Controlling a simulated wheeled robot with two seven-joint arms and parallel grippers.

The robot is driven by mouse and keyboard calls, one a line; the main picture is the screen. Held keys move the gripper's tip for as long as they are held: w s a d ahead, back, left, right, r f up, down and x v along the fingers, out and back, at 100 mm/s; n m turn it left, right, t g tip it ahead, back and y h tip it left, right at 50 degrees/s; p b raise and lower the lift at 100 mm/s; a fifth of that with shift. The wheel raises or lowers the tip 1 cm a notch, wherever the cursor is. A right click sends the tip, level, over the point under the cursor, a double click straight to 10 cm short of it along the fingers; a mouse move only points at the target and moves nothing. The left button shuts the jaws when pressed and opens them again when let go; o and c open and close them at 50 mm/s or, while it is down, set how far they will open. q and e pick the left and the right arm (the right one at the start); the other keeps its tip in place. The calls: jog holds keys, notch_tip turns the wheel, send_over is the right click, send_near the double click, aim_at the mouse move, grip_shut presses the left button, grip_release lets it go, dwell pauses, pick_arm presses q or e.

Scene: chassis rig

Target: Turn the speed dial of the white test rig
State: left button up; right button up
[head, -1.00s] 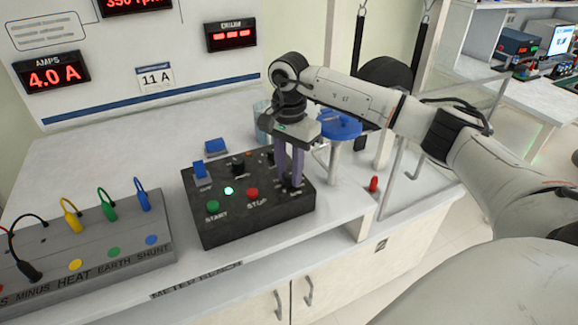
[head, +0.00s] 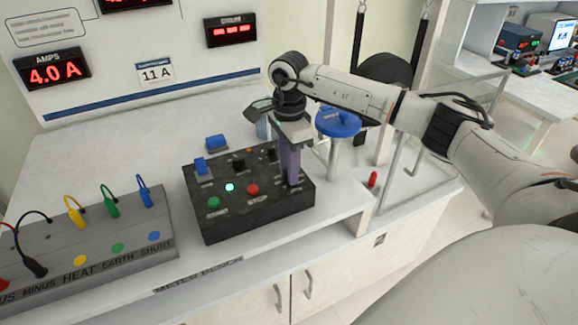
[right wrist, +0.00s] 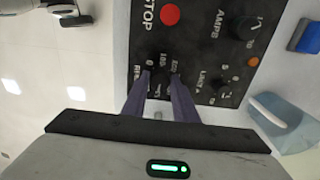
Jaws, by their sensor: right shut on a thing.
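The dark control box (head: 235,225) stands on the bench below the white panel. My right gripper (head: 291,182) points down over its right end, shut on the speed dial there. In the right wrist view, the two purple fingers (right wrist: 162,80) stand on either side of the dial, and most of it is hidden between them. Scale marks and lettering show around the fingertips. A white and dark end of what looks like my left arm (right wrist: 68,14) shows at the upper left of the wrist view; its jaws are too small to read.
The box also bears a green START button (head: 214,202), a red STOP button (head: 253,189) and a black AMPS knob (right wrist: 247,27). A grey terminal box (head: 95,240) with coloured leads stands left. A blue round-topped post (head: 338,123) stands close behind my right gripper.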

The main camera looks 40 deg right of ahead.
jog(key=o, duration=1.1)
jog(key=shift+c, duration=0.2)
notch_tip(320, 180, up, 10)
jog(key=shift+r, duration=0.2)
